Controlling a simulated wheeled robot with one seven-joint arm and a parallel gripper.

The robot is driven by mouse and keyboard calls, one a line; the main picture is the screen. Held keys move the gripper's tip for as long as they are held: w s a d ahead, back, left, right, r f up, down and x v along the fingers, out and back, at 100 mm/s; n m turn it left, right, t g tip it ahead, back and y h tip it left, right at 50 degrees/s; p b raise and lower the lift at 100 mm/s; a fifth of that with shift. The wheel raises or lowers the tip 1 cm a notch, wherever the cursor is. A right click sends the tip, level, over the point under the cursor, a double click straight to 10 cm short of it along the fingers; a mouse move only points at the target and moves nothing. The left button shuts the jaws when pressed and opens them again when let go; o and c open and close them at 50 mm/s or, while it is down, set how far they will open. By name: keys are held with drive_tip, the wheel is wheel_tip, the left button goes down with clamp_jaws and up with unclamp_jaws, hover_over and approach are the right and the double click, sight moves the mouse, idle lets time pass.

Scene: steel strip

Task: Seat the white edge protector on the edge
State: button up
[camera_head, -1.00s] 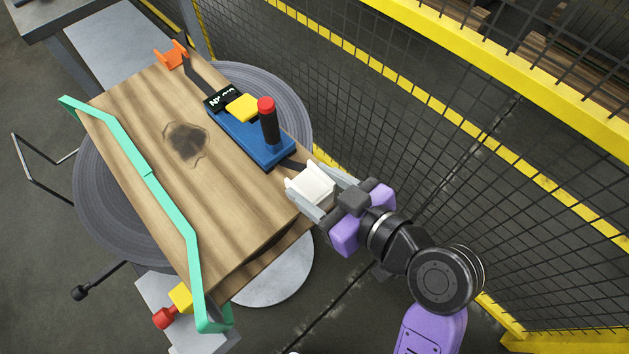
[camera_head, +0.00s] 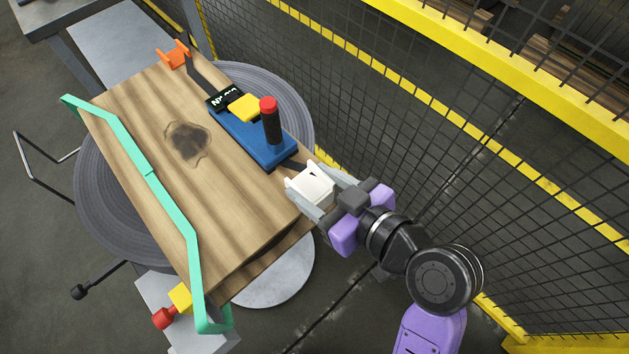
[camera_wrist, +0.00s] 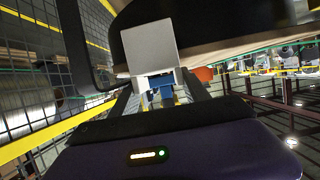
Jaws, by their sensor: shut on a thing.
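The white edge protector (camera_head: 314,188) is a small channel-shaped piece at the near right corner of the wooden board. My gripper (camera_head: 322,192) is shut on it, with a grey finger on each side. In the wrist view the protector (camera_wrist: 152,46) shows as a pale square plate ahead of the fingers (camera_wrist: 160,92). A dark steel strip (camera_head: 292,164) comes out from under the blue block towards the protector. The two look close, but I cannot tell whether they touch. The strip's far part (camera_head: 200,76) shows behind the block, near an orange channel-shaped piece (camera_head: 174,56).
The blue block (camera_head: 252,138) carries a black post with a red top (camera_head: 269,120) and a yellow piece. A teal bar (camera_head: 150,174) runs along the board's left side. The wooden board (camera_head: 205,190) is mostly bare. A yellow-framed mesh fence (camera_head: 480,130) stands on the right.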

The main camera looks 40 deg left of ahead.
drive_tip(key=shift+f, duration=0.2)
idle(0.5)
drive_tip(key=o, duration=1.5)
drive_tip(key=shift+c, duration=0.2)
drive_tip(key=v, duration=0.7)
drive_tip(key=shift+d+r+b, duration=0.2)
drive_tip(key=shift+d+b, duration=0.15)
